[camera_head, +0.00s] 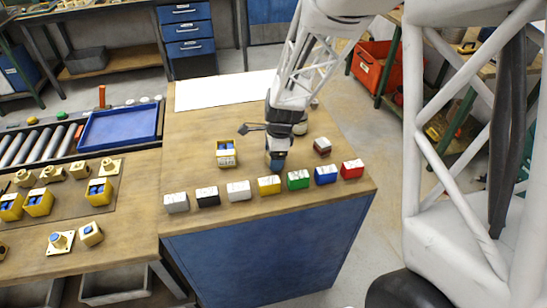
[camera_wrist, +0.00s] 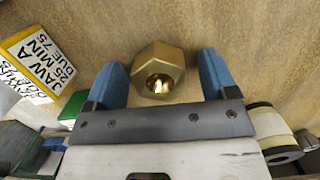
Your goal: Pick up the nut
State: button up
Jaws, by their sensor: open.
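The nut (camera_wrist: 158,68) is a gold brass hexagonal piece with a hole in its middle, resting on the wooden table. In the wrist view my gripper (camera_wrist: 163,66) is open, with one blue jaw on each side of the nut. A gap shows between the nut and each jaw, so neither seems to touch it. In the head view my gripper (camera_head: 278,164) is low over the table, behind the row of coloured boxes. The nut cannot be made out there.
A row of small boxes stands along the front edge, including a yellow one (camera_head: 269,186), green one (camera_head: 298,180) and red one (camera_head: 352,169).

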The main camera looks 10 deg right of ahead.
jog(key=shift+c, duration=0.2)
jog(key=c, duration=1.2)
jog(key=shift+r, duration=0.15)
jog(key=shift+r, duration=4.9)
